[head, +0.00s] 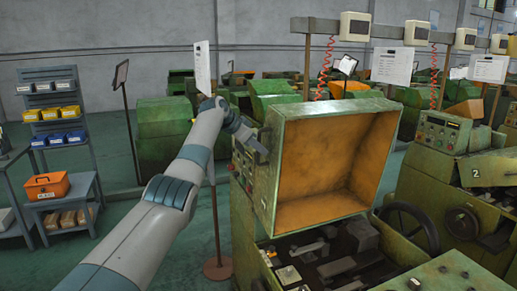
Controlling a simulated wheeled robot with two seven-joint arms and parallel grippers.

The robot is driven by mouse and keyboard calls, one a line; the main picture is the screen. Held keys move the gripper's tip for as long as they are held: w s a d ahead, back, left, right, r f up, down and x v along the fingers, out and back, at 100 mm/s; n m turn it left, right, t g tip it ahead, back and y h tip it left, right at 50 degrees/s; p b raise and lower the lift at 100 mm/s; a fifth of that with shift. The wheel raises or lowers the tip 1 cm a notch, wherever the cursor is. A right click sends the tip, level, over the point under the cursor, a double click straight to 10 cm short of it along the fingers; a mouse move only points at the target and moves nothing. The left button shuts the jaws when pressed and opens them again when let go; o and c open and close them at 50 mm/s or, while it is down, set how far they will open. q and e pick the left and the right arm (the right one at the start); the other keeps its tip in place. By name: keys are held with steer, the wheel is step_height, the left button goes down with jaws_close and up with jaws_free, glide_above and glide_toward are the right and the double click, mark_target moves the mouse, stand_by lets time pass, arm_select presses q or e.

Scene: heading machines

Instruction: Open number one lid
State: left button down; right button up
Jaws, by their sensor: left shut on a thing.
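The lid (328,158) of the near machine stands raised and tilted back, with its orange inside facing me and its green rim around it. No number shows on it from here; its outer face is hidden. My left gripper (262,153) is shut at the lid's left side, on its edge or a handle there; the exact grip is too small to make out. Below the lid, the machine's inside (335,258) lies open with grey metal parts. My right gripper is out of view.
A machine marked 2 (482,172) stands at the right, with a handwheel (408,228) between. A sign stand (214,190) is behind my left arm.

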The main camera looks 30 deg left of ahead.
arm_select(q)
steer(key=shift+f, duration=0.1)
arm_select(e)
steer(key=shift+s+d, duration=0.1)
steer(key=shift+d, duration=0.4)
arm_select(q)
steer(key=c, duration=1.8)
jaws_free()
steer(key=shift+o, duration=0.2)
